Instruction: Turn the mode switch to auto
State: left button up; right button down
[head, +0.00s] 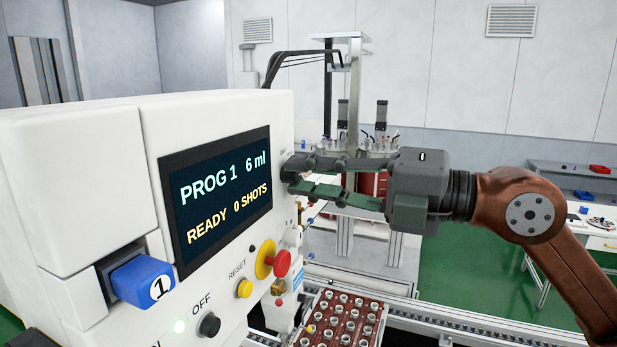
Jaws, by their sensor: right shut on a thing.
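My right gripper (299,178) comes in from the right and reaches the right edge of the white control cabinet's front. Its fingers are shut on a small knob there, taken to be the mode switch. The fingertips cover the knob, so I cannot tell which way it points. Small lettering above it is too small to read. The display (218,198) left of the gripper reads PROG 1, 6 ml, READY, 0 SHOTS. My left gripper is not in view.
The white cabinet (60,180) carries a blue block marked 1 (140,281), a black knob by OFF (208,325), a yellow RESET button (244,289) and a red stop button (282,263). A tray of small parts (322,302) sits below. A workbench (590,172) stands at right.

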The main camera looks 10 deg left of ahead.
jog(key=c, duration=1.8)
grip_release()
jog(key=shift+o, duration=0.2)
jog(key=s+d, duration=0.2)
jog(key=d, duration=1)
jog(key=shift+s, duration=0.15)
